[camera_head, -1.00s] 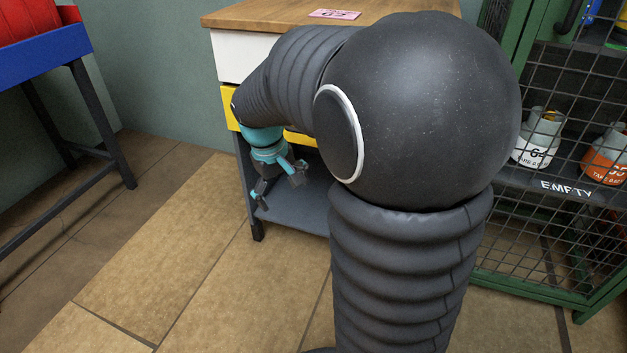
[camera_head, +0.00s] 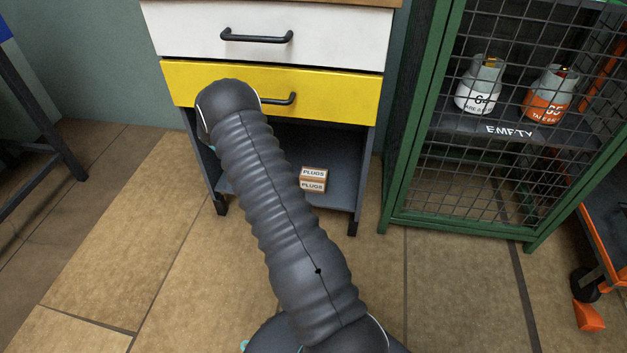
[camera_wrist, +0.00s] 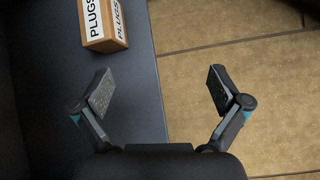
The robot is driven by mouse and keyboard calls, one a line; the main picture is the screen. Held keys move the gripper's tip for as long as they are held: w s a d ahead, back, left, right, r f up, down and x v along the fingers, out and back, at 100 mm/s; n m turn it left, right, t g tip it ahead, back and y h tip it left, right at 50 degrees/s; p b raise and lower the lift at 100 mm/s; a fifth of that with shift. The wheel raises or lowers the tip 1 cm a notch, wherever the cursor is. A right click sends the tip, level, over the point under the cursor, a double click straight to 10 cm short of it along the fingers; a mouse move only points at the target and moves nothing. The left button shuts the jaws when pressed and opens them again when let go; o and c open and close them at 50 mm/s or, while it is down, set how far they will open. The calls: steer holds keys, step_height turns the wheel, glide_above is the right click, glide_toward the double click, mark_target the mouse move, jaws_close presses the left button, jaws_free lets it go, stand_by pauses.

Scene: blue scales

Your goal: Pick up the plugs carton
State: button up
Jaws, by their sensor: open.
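The plugs carton (camera_head: 313,180) is a small brown box with white PLUGS labels. It sits on the low grey shelf (camera_head: 343,190) under the yellow drawer, towards the shelf's front. In the wrist view the carton (camera_wrist: 104,24) is at the top, left of centre, partly cut off by the picture edge. My gripper (camera_wrist: 160,92) is open and empty, its fingers spread wide. The carton lies beyond the left fingertip and apart from it. The left finger is over the shelf (camera_wrist: 65,100) and the right one over the floor. In the head view my arm hides the gripper.
The yellow drawer (camera_head: 330,110) and white drawer (camera_head: 335,42) are above the shelf. A green mesh cage (camera_head: 395,150) with gas cylinders stands at the right. The tiled floor in front of the shelf is clear.

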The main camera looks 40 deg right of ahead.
mark_target(313, 177)
steer(key=w+d+f+n+g+h, duration=0.25)
steer(key=w+d+n+h, duration=0.2)
steer(key=d, duration=0.35)
steer(key=shift+t+y, duration=0.25)
steer(key=x, duration=1.3)
steer(key=shift+s+f+p, duration=0.2)
steer(key=shift+p, duration=0.2)
steer(key=shift+a, duration=0.1)
steer(key=c, duration=1.7)
